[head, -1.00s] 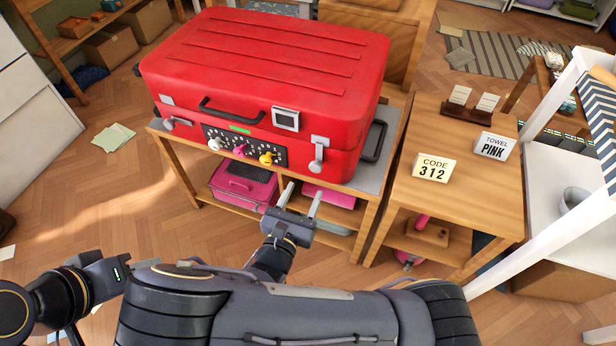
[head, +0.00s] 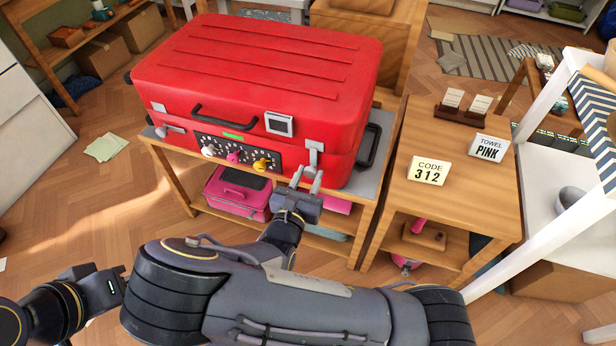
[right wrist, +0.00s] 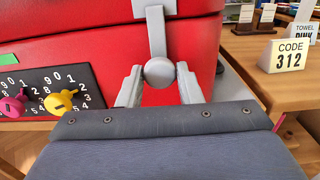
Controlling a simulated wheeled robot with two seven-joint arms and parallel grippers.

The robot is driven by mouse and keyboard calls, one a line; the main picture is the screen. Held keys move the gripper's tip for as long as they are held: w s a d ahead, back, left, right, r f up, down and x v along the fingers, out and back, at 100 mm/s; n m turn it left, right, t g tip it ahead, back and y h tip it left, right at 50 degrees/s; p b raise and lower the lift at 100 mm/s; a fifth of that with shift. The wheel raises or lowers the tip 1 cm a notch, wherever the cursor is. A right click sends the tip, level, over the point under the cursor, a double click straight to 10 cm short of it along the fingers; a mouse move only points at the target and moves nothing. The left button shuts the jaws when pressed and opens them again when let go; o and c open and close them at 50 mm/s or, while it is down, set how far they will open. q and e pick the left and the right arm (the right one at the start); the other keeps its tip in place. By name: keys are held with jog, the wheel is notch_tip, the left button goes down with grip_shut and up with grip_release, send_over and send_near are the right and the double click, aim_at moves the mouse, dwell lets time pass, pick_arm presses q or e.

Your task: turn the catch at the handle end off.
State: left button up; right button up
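The red case (head: 255,85) lies closed on a wooden stand. Its right catch (head: 313,158), at the end with the black side handle (head: 369,145), has its lever hanging straight down across the lid seam. In the right wrist view the catch's round knob (right wrist: 158,72) sits between my right gripper's fingers (right wrist: 159,80), which are open on either side of it. My right gripper (head: 304,181) is at the case front, just below this catch. The left catch (head: 170,130) has its lever turned sideways. Part of my left arm shows at lower left, without visible fingers.
A dial panel (head: 238,153) with white, pink and yellow knobs lies left of the right catch. A black front handle (head: 224,117) stands out above it. A side table (head: 450,185) to the right bears a CODE 312 card (head: 428,170) and a TOWEL PINK card (head: 489,148).

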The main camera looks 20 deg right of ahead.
jog(key=c, duration=0.5)
jog(key=shift+o, duration=0.2)
jog(key=shift+m, duration=0.3)
jog(key=m+b, duration=0.2)
jog(key=m, duration=0.2)
jog(key=shift+f+m, duration=0.15)
jog(key=shift+m, duration=0.15)
jog(key=m+b, duration=0.3)
jog(key=shift+m, duration=0.3)
jog(key=m+b, duration=0.6)
jog(key=b, duration=0.1)
jog(key=shift+m, duration=0.4)
jog(key=shift+a+m+b, duration=0.1)
jog(key=shift+m+b, duration=1.1)
jog(key=shift+b, duration=0.2)
jog(key=shift+r, duration=0.2)
